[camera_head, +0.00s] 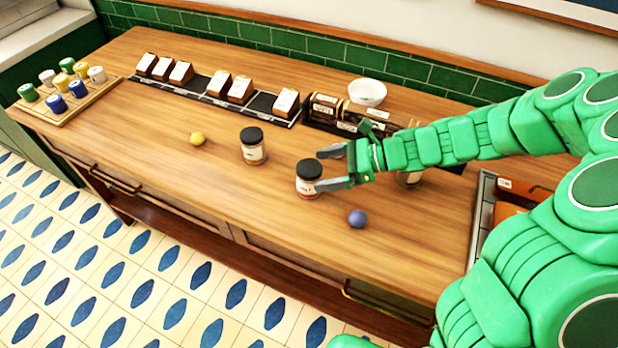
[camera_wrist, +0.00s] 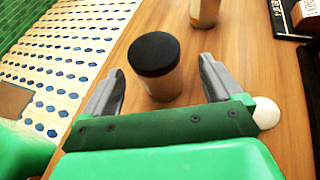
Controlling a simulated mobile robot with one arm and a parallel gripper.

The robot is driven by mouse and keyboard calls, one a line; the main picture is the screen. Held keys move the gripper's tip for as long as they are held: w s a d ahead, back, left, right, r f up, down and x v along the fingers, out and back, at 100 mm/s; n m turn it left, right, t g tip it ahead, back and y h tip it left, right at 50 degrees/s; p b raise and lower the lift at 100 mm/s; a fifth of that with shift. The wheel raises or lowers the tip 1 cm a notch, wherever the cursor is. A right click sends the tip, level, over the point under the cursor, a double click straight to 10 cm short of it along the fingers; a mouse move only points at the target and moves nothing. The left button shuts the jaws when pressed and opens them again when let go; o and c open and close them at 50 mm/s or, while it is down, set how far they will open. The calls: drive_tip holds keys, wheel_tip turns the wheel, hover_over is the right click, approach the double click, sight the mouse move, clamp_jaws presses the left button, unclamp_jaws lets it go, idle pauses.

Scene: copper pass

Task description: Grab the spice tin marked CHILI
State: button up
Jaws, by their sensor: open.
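A tin with a black lid (camera_head: 309,180) stands upright on the wooden counter, directly in front of my gripper (camera_head: 319,170). Its label text is too small to read surely. In the wrist view its black lid (camera_wrist: 155,53) lies between the two grey fingertips, with a visible gap on each side. My gripper is open and empty. A second black-lidded tin (camera_head: 253,146) with a pale label stands further left; its lower part shows at the top of the wrist view (camera_wrist: 205,12). A third container (camera_head: 409,179) is mostly hidden behind my arm.
A blue ball (camera_head: 357,218) lies near the counter's front, a yellow ball (camera_head: 197,139) further left. A tray of coloured pots (camera_head: 68,82) is at far left. Boxes in a dark rack (camera_head: 262,103) and a white bowl (camera_head: 367,92) line the back. The front-left counter is clear.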

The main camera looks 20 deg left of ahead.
sight(309, 173)
drive_tip(key=shift+s+x, duration=0.2)
drive_tip(key=shift+x, duration=2.2)
drive_tip(key=shift+d, duration=0.1)
drive_tip(key=c, duration=1.1)
drive_tip(key=shift+r, duration=0.1)
